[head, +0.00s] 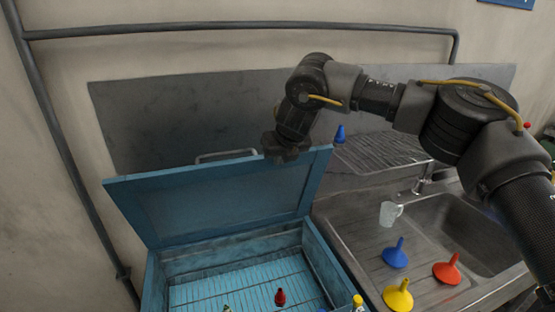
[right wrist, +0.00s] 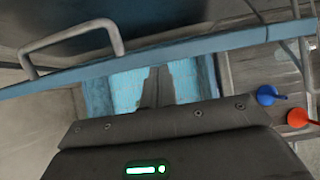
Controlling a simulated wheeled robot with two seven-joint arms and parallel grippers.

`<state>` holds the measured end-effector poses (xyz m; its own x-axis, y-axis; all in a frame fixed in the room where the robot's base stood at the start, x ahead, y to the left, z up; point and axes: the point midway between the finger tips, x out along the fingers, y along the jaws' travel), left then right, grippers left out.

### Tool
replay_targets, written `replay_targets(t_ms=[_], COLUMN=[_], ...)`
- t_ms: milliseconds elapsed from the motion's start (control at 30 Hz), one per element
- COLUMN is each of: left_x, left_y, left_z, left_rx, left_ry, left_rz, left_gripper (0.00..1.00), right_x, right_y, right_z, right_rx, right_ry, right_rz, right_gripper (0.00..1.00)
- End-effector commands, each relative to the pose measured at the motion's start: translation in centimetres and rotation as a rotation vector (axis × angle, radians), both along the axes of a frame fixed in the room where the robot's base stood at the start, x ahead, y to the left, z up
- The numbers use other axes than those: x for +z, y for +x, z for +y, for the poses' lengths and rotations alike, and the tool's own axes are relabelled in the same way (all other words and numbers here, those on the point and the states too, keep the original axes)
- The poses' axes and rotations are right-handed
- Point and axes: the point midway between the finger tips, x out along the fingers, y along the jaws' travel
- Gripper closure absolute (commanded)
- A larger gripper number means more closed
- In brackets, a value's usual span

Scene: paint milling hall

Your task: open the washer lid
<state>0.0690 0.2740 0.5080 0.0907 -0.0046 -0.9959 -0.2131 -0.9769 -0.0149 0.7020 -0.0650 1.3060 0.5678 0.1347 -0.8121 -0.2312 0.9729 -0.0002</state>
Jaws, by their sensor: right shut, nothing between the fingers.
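The blue washer (head: 153,285) stands at the lower middle of the head view. Its lid (head: 225,200) is raised, standing up at the back, so the tub with its wire rack is exposed. The lid's grey bar handle (head: 227,154) is on the top edge and shows at upper left in the right wrist view (right wrist: 75,40). My right gripper (head: 286,155) is shut and empty at the lid's top edge, right of the handle; I cannot tell whether it touches the lid. Its fingers show in the right wrist view (right wrist: 157,85). My left gripper is out of view.
A grey wall panel (head: 180,110) is behind.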

Motion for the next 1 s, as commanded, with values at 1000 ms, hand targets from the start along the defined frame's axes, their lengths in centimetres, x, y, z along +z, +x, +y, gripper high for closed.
replay_targets(t_ms=[1000], left_x=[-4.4], left_y=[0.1], left_z=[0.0], left_rx=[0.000], left_ry=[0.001], left_rz=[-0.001], left_gripper=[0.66], right_x=[8.7], right_y=[-6.1], right_z=[-1.5], right_rx=[0.000], right_ry=[0.000], right_rz=[0.000], right_gripper=[1.00])
